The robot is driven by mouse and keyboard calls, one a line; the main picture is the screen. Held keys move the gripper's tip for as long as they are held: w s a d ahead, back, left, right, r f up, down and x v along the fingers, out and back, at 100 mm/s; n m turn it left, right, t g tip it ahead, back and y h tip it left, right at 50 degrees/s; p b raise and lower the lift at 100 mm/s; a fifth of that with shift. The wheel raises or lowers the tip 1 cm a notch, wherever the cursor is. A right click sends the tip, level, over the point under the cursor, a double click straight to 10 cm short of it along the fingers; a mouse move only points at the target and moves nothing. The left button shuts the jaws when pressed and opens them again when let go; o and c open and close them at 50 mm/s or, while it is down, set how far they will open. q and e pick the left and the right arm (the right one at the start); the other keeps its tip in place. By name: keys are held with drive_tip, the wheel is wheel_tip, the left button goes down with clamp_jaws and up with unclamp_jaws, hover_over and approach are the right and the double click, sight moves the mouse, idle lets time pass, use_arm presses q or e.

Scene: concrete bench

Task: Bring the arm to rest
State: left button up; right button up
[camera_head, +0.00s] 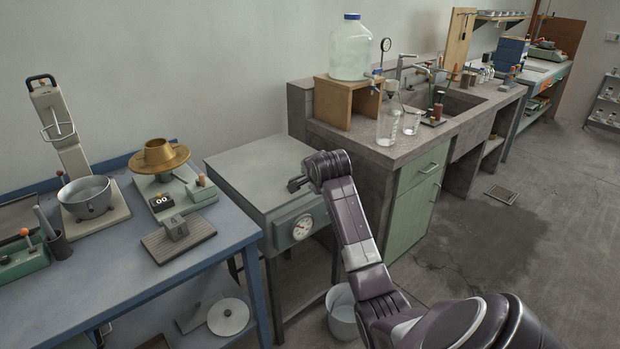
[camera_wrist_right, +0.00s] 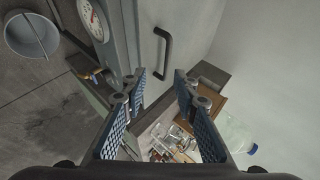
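My right arm reaches in from the lower right of the head view, bent upward. Its gripper (camera_head: 298,183) is partly hidden by the wrist and appears over the right part of the grey cabinet with a dial (camera_head: 262,180). In the right wrist view the two blue-padded fingers of my right gripper (camera_wrist_right: 152,92) stand wide apart with nothing between them. My left gripper is in neither view.
A concrete sink bench (camera_head: 400,150) with a glass jug (camera_head: 350,50) on a wooden stand is at right of the gripper. A blue bench (camera_head: 100,270) with instruments is at left. A white bucket (camera_head: 342,318) is on the floor.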

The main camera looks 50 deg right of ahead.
idle(0.5)
